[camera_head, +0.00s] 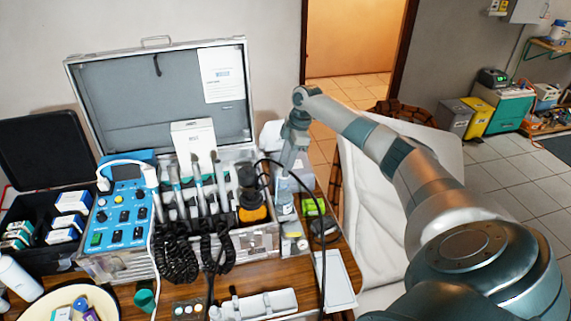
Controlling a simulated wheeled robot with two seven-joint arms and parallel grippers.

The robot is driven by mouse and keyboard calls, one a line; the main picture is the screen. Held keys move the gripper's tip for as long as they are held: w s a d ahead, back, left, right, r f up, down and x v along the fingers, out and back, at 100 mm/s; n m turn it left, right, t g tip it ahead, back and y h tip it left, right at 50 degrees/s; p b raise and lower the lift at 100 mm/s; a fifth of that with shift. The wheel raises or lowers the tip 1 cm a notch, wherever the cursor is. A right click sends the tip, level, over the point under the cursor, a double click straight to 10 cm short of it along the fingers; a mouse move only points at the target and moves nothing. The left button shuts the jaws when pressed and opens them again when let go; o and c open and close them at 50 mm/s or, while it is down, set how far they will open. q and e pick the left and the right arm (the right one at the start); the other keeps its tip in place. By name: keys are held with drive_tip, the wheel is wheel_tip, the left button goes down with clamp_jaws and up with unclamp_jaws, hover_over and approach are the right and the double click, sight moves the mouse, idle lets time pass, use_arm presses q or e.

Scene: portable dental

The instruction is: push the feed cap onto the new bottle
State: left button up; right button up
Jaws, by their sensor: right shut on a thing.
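The new bottle (285,200), clear with a pale label, stands upright at the right end of the dental unit case. My right gripper (286,173) points down directly over its top, shut on the feed cap. The cap is hidden between the fingers and too small to make out, and I cannot tell whether it touches the bottle's neck. A thin black tube (318,205) loops from the case past the gripper and down to the table. My left gripper is not in view.
The open metal case (160,95) holds upright handpieces (197,185) and a black-and-orange item (251,195) left of the bottle.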

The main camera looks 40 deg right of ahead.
drive_tip(key=shift+f, duration=0.35)
drive_tip(key=shift+f, duration=0.1)
idle(0.7)
drive_tip(key=shift+f, duration=0.15)
drive_tip(key=shift+f+b, duration=0.35)
drive_tip(key=shift+f, duration=0.7)
drive_tip(key=shift+f, duration=0.85)
idle(1.5)
drive_tip(key=o, duration=1.1)
drive_tip(key=shift+r+b, duration=0.15)
drive_tip(key=shift+b, duration=0.15)
